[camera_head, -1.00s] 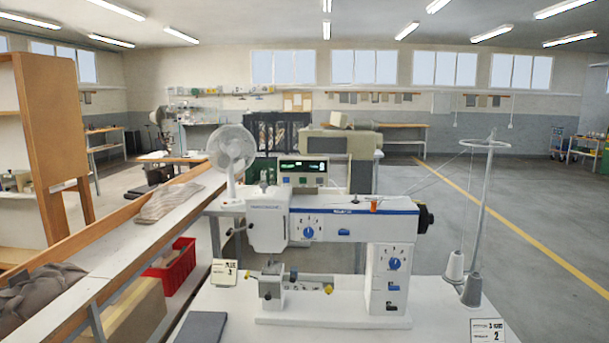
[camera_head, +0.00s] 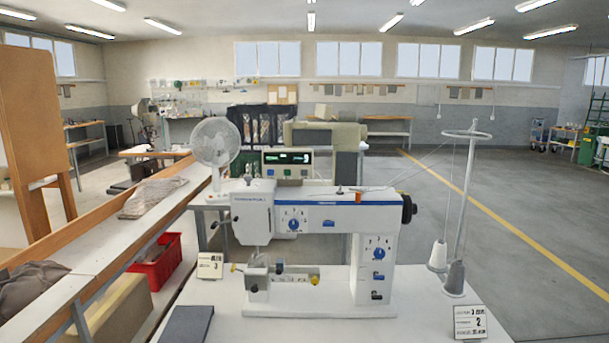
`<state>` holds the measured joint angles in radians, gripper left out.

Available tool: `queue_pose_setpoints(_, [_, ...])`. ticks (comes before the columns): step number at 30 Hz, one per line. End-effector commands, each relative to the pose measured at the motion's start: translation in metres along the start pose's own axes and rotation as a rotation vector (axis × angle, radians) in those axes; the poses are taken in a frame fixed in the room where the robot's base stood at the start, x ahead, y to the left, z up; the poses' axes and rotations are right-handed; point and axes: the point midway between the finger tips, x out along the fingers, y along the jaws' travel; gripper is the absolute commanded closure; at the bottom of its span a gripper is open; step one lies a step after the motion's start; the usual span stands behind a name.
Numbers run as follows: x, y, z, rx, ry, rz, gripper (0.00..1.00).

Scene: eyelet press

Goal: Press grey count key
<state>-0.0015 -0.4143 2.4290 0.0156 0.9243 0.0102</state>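A box with a dark front panel and green lit digits (camera_head: 287,163) stands behind the white sewing-type machine (camera_head: 330,215), just right of the white fan. A row of small keys shows below its digits. They are too small for me to tell which one is the grey count key. The machine's top partly hides the foot of the box. My gripper is not in view.
A white desk fan (camera_head: 215,142) stands left of the box. A thread stand with cones (camera_head: 455,270) is at the right. A red crate (camera_head: 155,262) sits at the left by the long bench. Open grey floor lies to the right.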

Motion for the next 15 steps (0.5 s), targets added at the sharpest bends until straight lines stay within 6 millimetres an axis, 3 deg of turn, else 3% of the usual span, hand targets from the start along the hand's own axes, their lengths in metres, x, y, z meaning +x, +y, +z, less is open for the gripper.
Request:
queue_pose_setpoints(6, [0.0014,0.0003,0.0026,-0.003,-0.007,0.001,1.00])
queue_pose_setpoints(15, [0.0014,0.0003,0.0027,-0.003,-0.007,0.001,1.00])
